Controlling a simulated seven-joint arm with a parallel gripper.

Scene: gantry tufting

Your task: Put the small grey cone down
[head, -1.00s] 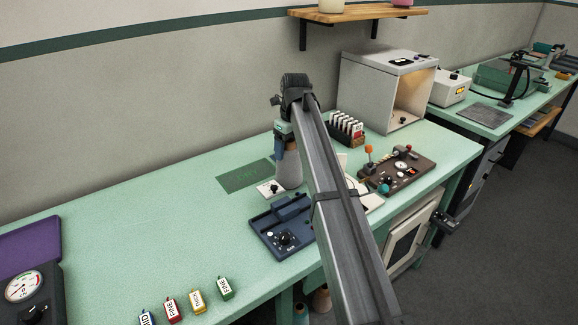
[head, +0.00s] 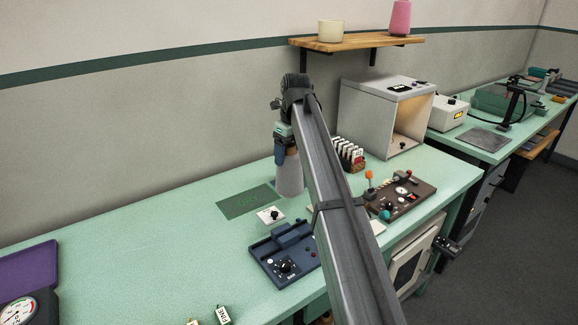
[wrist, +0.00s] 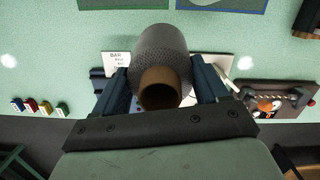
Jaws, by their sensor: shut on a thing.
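The small grey cone (head: 289,178) hangs upright below my gripper (head: 284,150) in the head view, over or just behind the right end of the dark green mat (head: 247,201). I cannot tell how far its base is from the bench. In the wrist view the cone's grey yarn (wrist: 160,42) and brown core end (wrist: 159,90) sit between the two dark blue fingers of my gripper (wrist: 160,85), which is shut on it. My arm hides part of the bench to the right of the cone.
A white card with a black knob (head: 271,215) and a blue device (head: 285,252) lie in front of the cone. A brown control panel (head: 402,195), card rack (head: 349,155) and white box (head: 388,112) stand to the right.

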